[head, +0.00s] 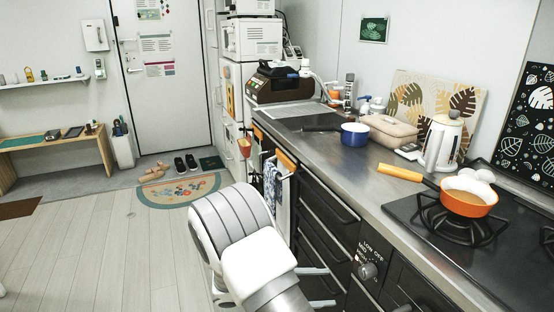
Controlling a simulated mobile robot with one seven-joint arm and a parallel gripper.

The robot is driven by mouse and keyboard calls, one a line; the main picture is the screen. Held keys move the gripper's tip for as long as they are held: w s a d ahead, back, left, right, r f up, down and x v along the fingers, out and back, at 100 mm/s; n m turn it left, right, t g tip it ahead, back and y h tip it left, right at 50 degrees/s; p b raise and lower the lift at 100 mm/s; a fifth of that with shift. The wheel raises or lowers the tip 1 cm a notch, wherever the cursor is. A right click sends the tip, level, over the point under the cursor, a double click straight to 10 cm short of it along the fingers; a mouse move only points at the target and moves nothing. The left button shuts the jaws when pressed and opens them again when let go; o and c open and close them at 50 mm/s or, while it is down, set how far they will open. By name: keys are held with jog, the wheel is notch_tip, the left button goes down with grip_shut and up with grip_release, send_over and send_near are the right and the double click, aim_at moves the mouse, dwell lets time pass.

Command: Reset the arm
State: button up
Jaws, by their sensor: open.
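My arm rises from the bottom of the head view as a white and grey bent link. My gripper (318,287) shows only in part past the arm's right side. Its two pale fingertips stand apart, one above the other, in front of the dark drawers. It is open, and I see nothing between the fingertips. The rest of the gripper is hidden behind the arm. It is below the counter top level in the picture.
The counter (330,145) runs along the right, with dark drawers (322,215) below. An orange pan (468,204) sits on the stove (420,222), its handle towards the counter. The wooden floor (100,250) at left is clear.

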jog(key=s+d+r+m+t+y, duration=0.3)
jog(key=s+r+m+y, duration=1.25)
jog(key=s+r, duration=0.7)
notch_tip(320, 180, up, 20)
jog(key=w+p, duration=0.1)
jog(key=p, duration=1.8)
jog(key=shift+w, duration=0.4)
